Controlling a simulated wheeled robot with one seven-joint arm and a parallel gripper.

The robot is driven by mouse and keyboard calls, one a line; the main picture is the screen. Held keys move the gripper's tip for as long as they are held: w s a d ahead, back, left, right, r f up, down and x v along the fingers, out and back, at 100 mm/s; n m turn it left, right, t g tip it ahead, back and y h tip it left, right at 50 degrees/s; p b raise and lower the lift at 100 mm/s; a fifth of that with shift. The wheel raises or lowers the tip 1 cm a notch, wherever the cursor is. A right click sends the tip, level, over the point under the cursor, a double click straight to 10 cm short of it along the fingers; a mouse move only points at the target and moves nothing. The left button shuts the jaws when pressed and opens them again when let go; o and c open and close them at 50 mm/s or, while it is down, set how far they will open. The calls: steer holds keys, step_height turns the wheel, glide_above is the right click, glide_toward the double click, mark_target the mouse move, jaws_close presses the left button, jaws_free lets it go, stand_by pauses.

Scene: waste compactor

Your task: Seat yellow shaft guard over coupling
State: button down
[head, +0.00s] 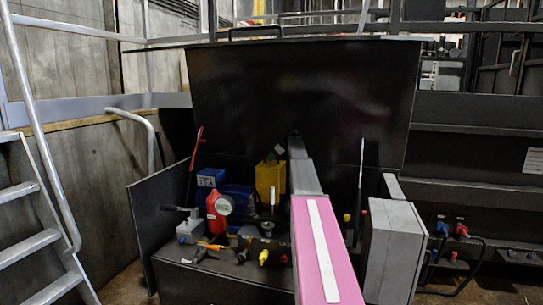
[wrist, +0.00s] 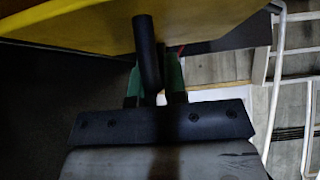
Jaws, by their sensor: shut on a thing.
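A yellow guard (wrist: 90,22) fills the top of the wrist view, with a black round bar (wrist: 148,50) like a handle on it. My gripper (wrist: 154,82) has its green fingers on either side of this bar and is shut on it. In the head view a yellow boxy piece (head: 269,182) with a pale label shows just left of my arm, which hides part of it; I take it to be the guard. My gripper is not clearly visible there. I cannot make out the coupling in either view.
A dark open-fronted cabinet (head: 300,85) surrounds the work area. A grey box (head: 392,250) stands right of my arm. Ladder steps (head: 30,247) are at left.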

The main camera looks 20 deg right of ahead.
steer(key=shift+f, duration=10)
steer(key=c, duration=1.1)
jaws_free()
steer(key=shift+c, duration=0.2)
steer(key=shift+o, duration=0.2)
steer(key=shift+f, duration=0.15)
steer(key=shift+s, duration=0.1)
steer(key=v, duration=1)
steer(key=shift+d+r, duration=0.2)
steer(key=shift+r, duration=0.2)
